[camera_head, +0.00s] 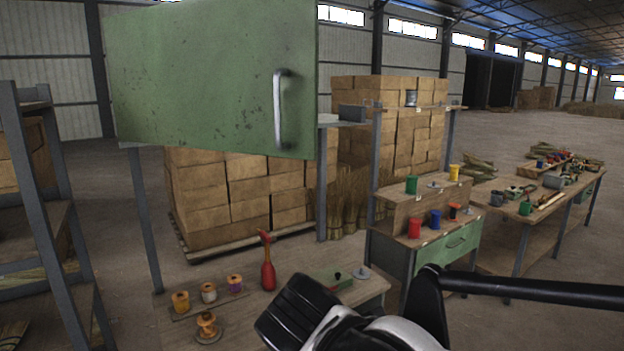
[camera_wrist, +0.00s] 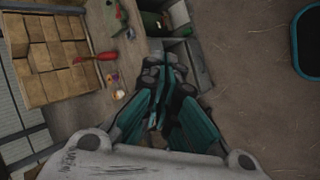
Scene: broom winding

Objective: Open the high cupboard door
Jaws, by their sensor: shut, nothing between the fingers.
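The high cupboard's green door (camera_head: 205,75) fills the upper left of the head view, raised above the workbench. A pale vertical bar handle (camera_head: 281,110) is near its right edge. I cannot tell from this view whether the door stands ajar. My gripper (camera_wrist: 160,80) shows in the wrist view with its dark and teal fingers together and nothing between them. It points down toward the bench and floor, apart from the handle. The door is not visible in the wrist view. Black and white parts of my arm show at the bottom of the head view, below the door.
Below the door is a workbench (camera_head: 240,308) with a red bottle (camera_head: 267,262) and several thread spools. Grey posts (camera_head: 145,220) rise from it. A green-drawer bench (camera_head: 447,245) stands to the right, a grey rack (camera_head: 50,220) to the left. Open floor shows at right.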

